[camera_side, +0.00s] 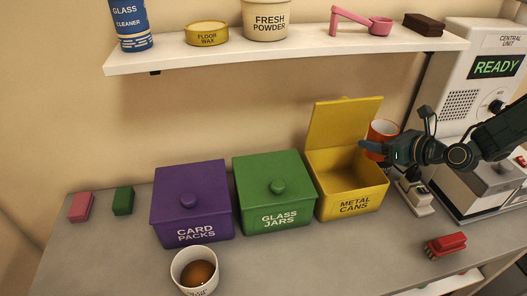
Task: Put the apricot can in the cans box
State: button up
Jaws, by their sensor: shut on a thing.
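The apricot can is an orange-red can (383,130) with a pale top. My gripper (378,147) comes in from the right and is shut on it, covering part of its lower side. The can is held up at the right side of the yellow box (350,206) labelled "METAL CANS". The box's yellow lid (342,124) stands open at the back. The visible part of the box's inside looks empty. I cannot tell exactly how far the can is above the rim.
Left of the yellow box stand a closed green "GLASS JARS" box (272,205) and a closed purple "CARD PACKS" box (190,210). A white cup (192,278) is in front. A red brush (446,244) lies right. A white machine (470,90) stands behind my arm. A shelf (300,50) hangs above.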

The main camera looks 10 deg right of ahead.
aim_at(372, 156)
jog(key=shift+f, duration=0.75)
jog(key=shift+f, duration=1.9)
jog(key=shift+f, duration=0.35)
jog(key=o, duration=1.1)
jog(key=shift+r, duration=0.35)
jog(key=v, duration=1.2)
